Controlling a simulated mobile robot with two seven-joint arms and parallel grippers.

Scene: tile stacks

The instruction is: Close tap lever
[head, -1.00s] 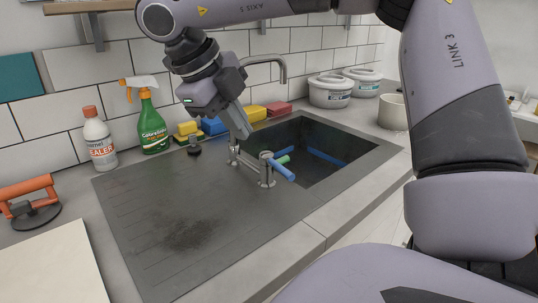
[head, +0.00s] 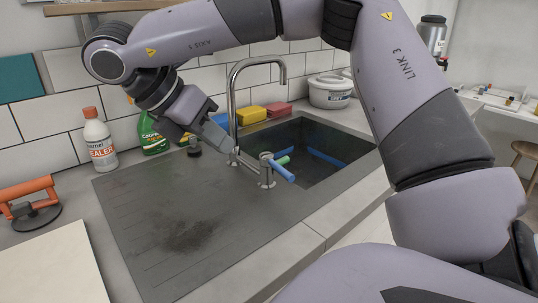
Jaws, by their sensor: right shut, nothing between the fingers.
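A chrome tap with a tall curved spout (head: 232,92) stands at the back left of the sink basin. Its low metal body (head: 266,170) carries a blue lever (head: 282,171) that points right and toward me over the basin edge. A shorter green piece (head: 283,160) sticks out just behind the blue lever. My right gripper (head: 235,156) is shut and empty, slanting down to the right. In the picture its tips meet the left part of the tap body; whether they touch it I cannot tell. It is apart from the blue lever. My left gripper is out of view.
A white sealer bottle (head: 98,140), a green spray bottle (head: 150,135) partly hidden by my arm, and yellow (head: 251,115) and red (head: 278,110) sponges line the wall. An orange-handled tool (head: 30,205) lies left.

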